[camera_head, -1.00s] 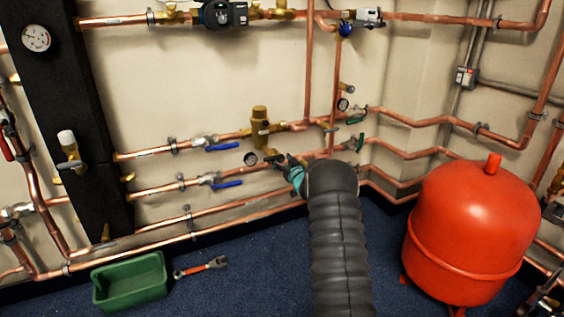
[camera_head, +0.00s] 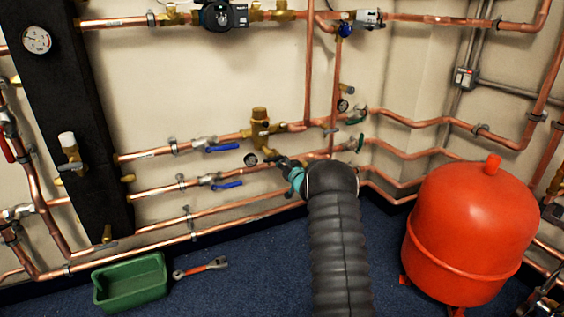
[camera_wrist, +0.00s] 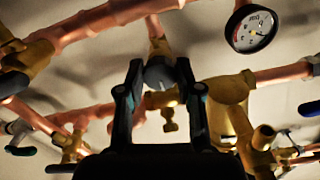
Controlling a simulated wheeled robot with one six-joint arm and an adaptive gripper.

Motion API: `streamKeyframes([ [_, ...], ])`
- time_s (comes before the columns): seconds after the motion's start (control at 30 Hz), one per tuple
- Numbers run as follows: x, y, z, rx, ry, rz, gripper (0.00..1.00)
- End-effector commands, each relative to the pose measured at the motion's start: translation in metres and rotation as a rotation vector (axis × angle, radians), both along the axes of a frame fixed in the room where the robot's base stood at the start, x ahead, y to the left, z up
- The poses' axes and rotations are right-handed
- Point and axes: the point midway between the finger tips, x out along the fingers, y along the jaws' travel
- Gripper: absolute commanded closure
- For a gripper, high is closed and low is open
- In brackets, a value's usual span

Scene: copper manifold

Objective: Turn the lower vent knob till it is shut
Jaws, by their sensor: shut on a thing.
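My gripper (camera_wrist: 156,80) is closed around a round grey knob (camera_wrist: 160,71) in the wrist view, one finger on each side of it. I take this to be the lower vent knob; its turn angle cannot be read. Brass and copper parts show just behind it. In the head view my gripper (camera_head: 274,159) reaches the lower pipes below the brass mixing valve (camera_head: 260,122). The knob itself is hidden there by my gripper and arm.
A dial gauge (camera_wrist: 250,28) is close to my gripper. Blue-handled valves (camera_head: 222,148) are to the left, a red tank (camera_head: 472,230) to the right. A green bin (camera_head: 130,290) and a wrench (camera_head: 202,268) lie on the blue floor.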

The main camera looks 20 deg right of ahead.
Motion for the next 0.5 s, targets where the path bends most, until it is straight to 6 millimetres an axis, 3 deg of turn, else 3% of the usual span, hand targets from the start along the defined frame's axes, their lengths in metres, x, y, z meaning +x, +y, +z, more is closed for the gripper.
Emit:
streamKeyframes([
  [0.23, 0.0000, -0.0001, -0.0003, 0.004, 0.000, 0.000, 1.00],
  [0.27, -0.0001, -0.0001, -0.0003, 0.004, 0.000, -0.001, 0.63],
  [0.33, -0.0001, -0.0001, -0.0003, 0.003, 0.000, -0.001, 0.45],
  [0.37, -0.0001, -0.0001, -0.0003, 0.003, 0.000, -0.001, 0.40],
  [0.5, -0.0001, -0.0001, -0.0003, 0.003, 0.000, -0.001, 0.40],
])
